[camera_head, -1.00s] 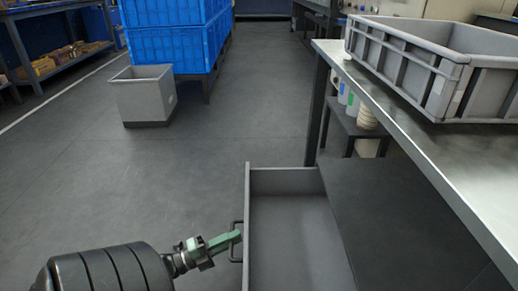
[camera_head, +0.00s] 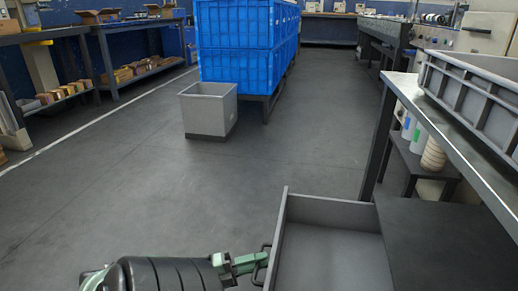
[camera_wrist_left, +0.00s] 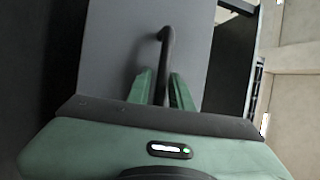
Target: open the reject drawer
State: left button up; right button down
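The grey reject drawer (camera_head: 325,213) is pulled out to the left from under the dark panel below the bench, and its empty inside shows in the head view. Its dark bar handle (camera_head: 262,262) is on the left-facing front, which fills much of the left wrist view as a grey panel (camera_wrist_left: 115,60). My left gripper (camera_head: 258,261) is at this handle. In the left wrist view its two green fingers (camera_wrist_left: 160,88) stand on either side of the handle bar (camera_wrist_left: 166,45), close against it. My right gripper is not in view.
A metal bench (camera_head: 450,140) with a grey crate (camera_head: 490,95) stands at the right. A grey bin (camera_head: 208,112) sits on the floor before stacked blue crates (camera_head: 240,45). The floor left of the drawer is clear.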

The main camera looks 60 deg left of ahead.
pick_arm(q)
jog(key=shift+s, duration=0.1)
jog(key=v, duration=0.7)
jog(key=shift+s+p, duration=0.3)
jog(key=shift+p, duration=0.05)
jog(key=shift+a+f, duration=0.1)
